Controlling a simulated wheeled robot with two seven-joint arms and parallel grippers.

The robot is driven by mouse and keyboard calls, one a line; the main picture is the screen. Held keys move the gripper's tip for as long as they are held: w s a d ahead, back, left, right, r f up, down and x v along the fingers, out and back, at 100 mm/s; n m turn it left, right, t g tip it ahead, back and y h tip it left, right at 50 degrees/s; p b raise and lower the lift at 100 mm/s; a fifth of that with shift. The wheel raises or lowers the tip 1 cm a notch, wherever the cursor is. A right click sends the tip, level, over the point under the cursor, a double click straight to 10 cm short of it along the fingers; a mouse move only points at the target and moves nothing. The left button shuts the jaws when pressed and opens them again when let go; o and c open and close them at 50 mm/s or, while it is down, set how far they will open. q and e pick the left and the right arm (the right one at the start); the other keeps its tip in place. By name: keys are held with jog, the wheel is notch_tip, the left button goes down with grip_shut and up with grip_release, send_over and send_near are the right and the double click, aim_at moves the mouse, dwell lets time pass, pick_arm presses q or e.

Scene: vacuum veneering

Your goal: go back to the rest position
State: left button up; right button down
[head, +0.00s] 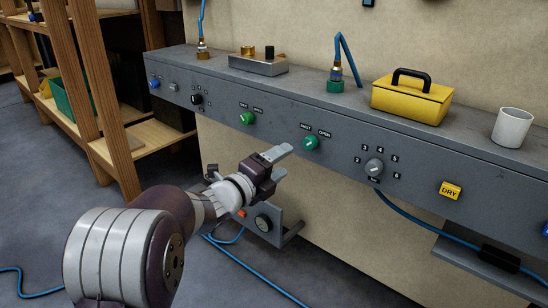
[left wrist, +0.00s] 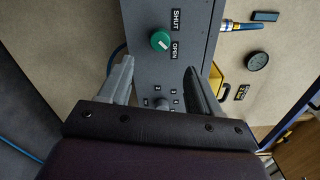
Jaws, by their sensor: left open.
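My left gripper (head: 279,162) reaches in from the left, in front of the grey control panel (head: 275,116). Its two fingers stand apart with nothing between them, as the left wrist view also shows (left wrist: 160,66). A green knob (head: 310,143) with SHUT and OPEN labels is on the panel, just right of and above the fingertips. The same knob appears beyond the fingers in the left wrist view (left wrist: 160,41). No contact between fingers and knob shows. My right gripper is in neither view.
A second green knob (head: 247,118), a selector dial (head: 374,167) and a yellow DRY button (head: 451,190) are on the panel. A yellow toolbox (head: 412,98) and white cup (head: 512,127) stand on top. Wooden shelving (head: 140,150) stands left.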

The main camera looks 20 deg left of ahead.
pick_arm(q)
jog(key=shift+v, duration=1)
